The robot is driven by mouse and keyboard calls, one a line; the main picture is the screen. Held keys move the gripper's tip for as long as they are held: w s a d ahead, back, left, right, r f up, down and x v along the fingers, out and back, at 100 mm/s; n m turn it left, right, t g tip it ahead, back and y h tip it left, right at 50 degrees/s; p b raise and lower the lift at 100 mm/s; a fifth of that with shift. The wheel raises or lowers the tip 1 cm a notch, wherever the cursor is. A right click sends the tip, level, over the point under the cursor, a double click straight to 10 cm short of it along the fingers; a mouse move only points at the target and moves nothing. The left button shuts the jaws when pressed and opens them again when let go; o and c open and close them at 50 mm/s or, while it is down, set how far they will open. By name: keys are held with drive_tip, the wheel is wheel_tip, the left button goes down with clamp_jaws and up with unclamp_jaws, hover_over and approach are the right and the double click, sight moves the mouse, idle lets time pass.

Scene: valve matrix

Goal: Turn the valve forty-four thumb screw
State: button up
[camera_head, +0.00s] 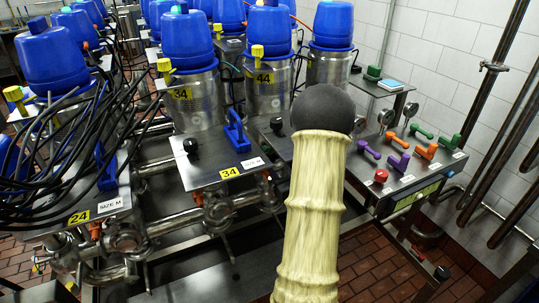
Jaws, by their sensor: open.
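The valve marked 44 (264,78) is a steel cylinder with a blue cap (269,32), standing at the upper middle. A small yellow screw-like part (257,52) sticks out at the left of its cap, above the yellow 44 label. I cannot tell for sure that it is the thumb screw. A cream, ribbed link with a dark round end (322,108), which looks like part of my arm, rises in front, right of and below this valve. It hides part of the plate in front of the valve. My gripper's fingers do not show.
Valve 34 (197,98) stands left of valve 44, with a blue handle (236,133) on the plate before it. Black cables (85,135) tangle at the left. A bench with coloured handles (396,160) stands right. Pipes run low; brick floor shows at the lower right.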

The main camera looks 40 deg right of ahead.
sight(268, 152)
drive_tip(key=p+x, duration=0.1)
drive_tip(key=x, duration=0.7)
drive_tip(key=c, duration=1)
